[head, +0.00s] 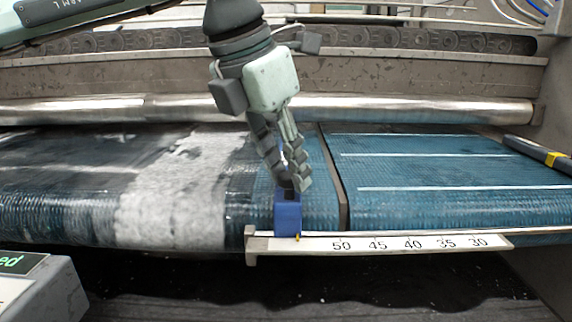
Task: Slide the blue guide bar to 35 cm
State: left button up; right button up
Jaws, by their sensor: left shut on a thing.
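The blue guide bar (288,219) shows as an upright blue block at the front edge of the conveyor, near the left end of the scale. A small yellow pointer (297,237) at its foot is left of the 50 mark. The white scale (430,242) reads 50, 45, 40, 35, 30 from left to right. My left gripper (291,185) reaches down from above and is shut on the blue guide bar near its top. The fingers hide part of the bar behind the block. My right gripper is not in view.
The blue mesh belt (440,160) has white lines and a dark seam (332,178) right of the bar. A steel roller (300,109) crosses behind. A dark rod with a yellow band (553,158) is at far right.

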pick_arm(q)
grip_shut()
jog(key=shift+d, duration=0.3)
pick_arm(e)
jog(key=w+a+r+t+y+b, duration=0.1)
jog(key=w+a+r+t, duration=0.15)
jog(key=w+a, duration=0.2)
pick_arm(q)
jog(key=d, duration=2)
jog(key=shift+d+p, duration=0.25)
jog(key=shift+p, duration=0.1)
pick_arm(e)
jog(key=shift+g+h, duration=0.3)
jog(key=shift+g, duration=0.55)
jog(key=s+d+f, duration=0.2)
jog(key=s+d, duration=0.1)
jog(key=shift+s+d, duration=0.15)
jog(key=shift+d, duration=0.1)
pick_arm(q)
jog(key=o, duration=1)
grip_release()
